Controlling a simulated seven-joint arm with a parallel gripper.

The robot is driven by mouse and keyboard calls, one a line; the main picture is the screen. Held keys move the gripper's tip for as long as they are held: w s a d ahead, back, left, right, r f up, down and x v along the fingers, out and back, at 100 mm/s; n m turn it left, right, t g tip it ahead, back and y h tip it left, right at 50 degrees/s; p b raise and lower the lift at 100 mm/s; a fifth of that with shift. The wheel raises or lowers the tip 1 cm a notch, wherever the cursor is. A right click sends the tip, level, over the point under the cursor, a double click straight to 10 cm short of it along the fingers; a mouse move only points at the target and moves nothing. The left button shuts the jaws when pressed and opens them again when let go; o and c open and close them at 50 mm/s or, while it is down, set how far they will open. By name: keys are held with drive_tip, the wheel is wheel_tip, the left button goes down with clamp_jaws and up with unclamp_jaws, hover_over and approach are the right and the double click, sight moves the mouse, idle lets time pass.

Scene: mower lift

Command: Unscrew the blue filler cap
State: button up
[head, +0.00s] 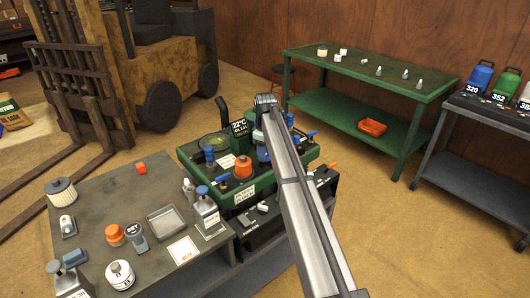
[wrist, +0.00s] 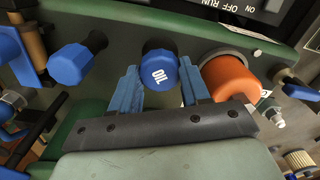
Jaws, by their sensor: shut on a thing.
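The blue filler cap (wrist: 158,66), marked OIL in white, shows in the wrist view on the green machine deck. My gripper (wrist: 160,80) has a blue finger on each side of the cap and is shut on it. In the head view, my gripper (head: 263,154) is over the right part of the green machine (head: 236,192), and my arm hides much of that area. I cannot tell the cap from the blue fingers there.
An orange cap (wrist: 230,78) stands close beside the right finger in the wrist view. Another blue knob (wrist: 70,65) stands to the left. In the head view, a grey table (head: 105,190) with bottles and jars is at left, and a green bench (head: 375,75) stands behind.

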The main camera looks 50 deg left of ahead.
drive_tip(key=n, duration=0.5)
drive_tip(key=shift+n, duration=0.6)
drive_tip(key=n, duration=0.4)
drive_tip(key=shift+r, duration=0.3)
drive_tip(key=shift+r, duration=1.25)
drive_tip(key=shift+r, duration=2.5)
